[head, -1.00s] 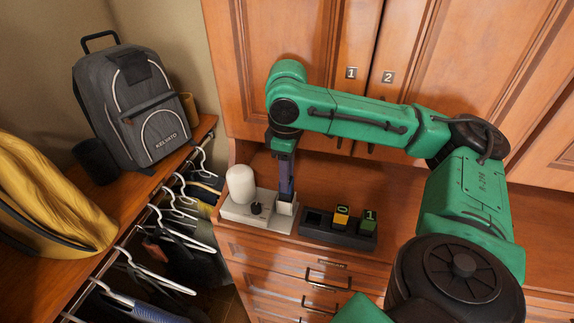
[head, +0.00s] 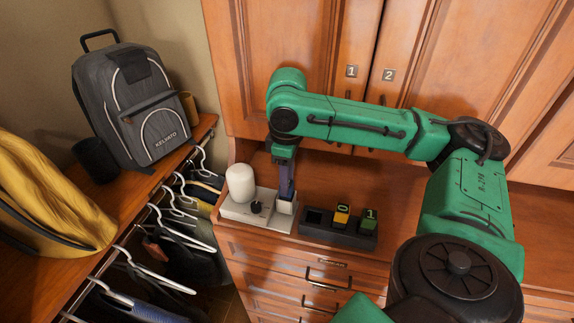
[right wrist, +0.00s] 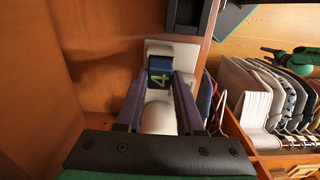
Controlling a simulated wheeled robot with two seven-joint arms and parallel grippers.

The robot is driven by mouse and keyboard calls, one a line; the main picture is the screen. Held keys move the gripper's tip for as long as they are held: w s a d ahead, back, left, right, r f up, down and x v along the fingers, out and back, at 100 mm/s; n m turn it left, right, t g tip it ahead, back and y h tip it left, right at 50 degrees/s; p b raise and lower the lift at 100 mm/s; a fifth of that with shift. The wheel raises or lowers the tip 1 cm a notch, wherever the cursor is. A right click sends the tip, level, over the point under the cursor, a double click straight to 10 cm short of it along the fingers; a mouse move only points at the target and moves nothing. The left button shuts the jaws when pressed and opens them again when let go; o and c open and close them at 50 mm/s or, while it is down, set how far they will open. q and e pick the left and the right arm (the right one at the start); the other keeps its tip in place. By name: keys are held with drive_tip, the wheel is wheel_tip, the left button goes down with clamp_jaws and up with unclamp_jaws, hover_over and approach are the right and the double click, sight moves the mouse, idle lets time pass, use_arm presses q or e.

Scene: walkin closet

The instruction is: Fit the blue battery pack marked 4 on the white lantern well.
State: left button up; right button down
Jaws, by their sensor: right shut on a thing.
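The white lantern (head: 241,184) stands on a pale base (head: 240,213) with a black knob on the cabinet top; its white well (head: 286,207) is at the base's right end. My right gripper (head: 287,194) points down right over the well. In the right wrist view the right gripper (right wrist: 159,82) is shut on the blue battery pack (right wrist: 159,64), its green 4 facing the camera. The pack is at the well, between the fingers; how deep it sits cannot be told. My left gripper is out of view.
A dark tray (head: 338,234) right of the lantern base holds a yellow pack marked 0 (head: 341,215) and a green pack marked 1 (head: 369,219); its left slot is empty. Cabinet doors (head: 420,50) rise behind. A backpack (head: 135,110) and hangers are at left.

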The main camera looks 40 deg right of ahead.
drive_tip(key=shift+c, duration=2.3)
unclamp_jaws()
drive_tip(key=shift+r, duration=0.1)
wheel_tip(320, 180, up, 6)
drive_tip(key=shift+f+b, duration=0.2)
drive_tip(key=shift+b, duration=0.1)
wheel_tip(320, 180, up, 9)
drive_tip(key=p, duration=0.2)
drive_tip(key=shift+f, duration=0.2)
